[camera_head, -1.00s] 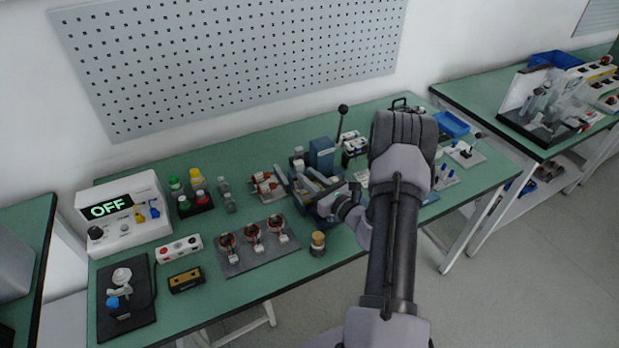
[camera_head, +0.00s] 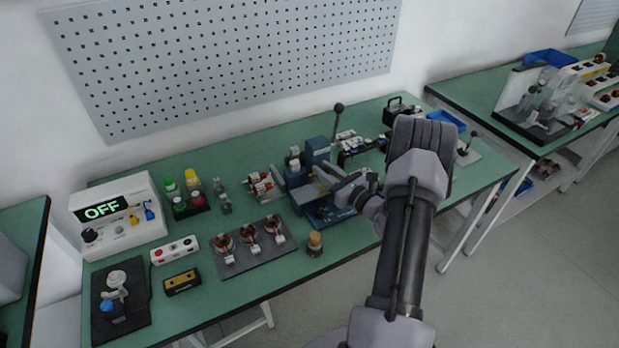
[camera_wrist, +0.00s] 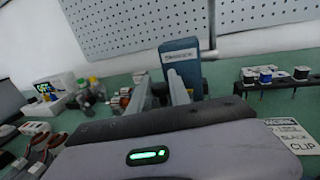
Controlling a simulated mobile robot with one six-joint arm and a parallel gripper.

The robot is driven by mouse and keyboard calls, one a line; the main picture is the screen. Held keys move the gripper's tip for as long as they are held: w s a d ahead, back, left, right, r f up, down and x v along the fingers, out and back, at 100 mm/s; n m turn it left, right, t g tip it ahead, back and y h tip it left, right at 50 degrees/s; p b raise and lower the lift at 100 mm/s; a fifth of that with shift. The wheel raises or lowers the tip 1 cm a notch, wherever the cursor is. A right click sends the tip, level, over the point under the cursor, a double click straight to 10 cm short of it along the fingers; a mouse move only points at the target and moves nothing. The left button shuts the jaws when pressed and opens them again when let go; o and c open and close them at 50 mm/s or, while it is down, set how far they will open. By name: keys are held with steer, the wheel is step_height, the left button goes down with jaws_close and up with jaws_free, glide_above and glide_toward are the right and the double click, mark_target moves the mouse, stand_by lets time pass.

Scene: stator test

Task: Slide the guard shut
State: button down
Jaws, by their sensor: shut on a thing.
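The blue machine (camera_head: 325,213) stands in the middle of the green bench, with a blue tower (camera_head: 316,151) at its back and slanted grey bars at its front. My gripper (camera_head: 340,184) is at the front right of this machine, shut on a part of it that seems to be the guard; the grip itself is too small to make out. My gripper's own body fills the bottom of that view and hides what is below.
A black-knobbed lever (camera_head: 338,112) rises behind the machine. A dark plate with copper-wound stators (camera_head: 250,243) lies to its left, and a small cork-coloured jar (camera_head: 315,243) stands in front. A box reading OFF (camera_head: 118,215) is at the far left. A rack of spools (camera_wrist: 275,77) is at right.

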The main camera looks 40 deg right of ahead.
steer(key=shift+s+d, duration=0.15)
steer(key=shift+d, duration=0.45)
steer(key=shift+s+d, duration=0.15)
steer(key=shift+d, duration=0.4)
steer(key=c, duration=1.2)
jaws_free()
steer(key=shift+s+d, duration=0.1)
steer(key=shift+d, duration=0.1)
steer(key=shift+a, duration=0.1)
steer(key=s+p, duration=0.2)
steer(key=s, duration=1.5)
steer(key=shift+s+p, duration=0.15)
steer(key=shift+p, duration=0.2)
steer(key=shift+a, duration=0.1)
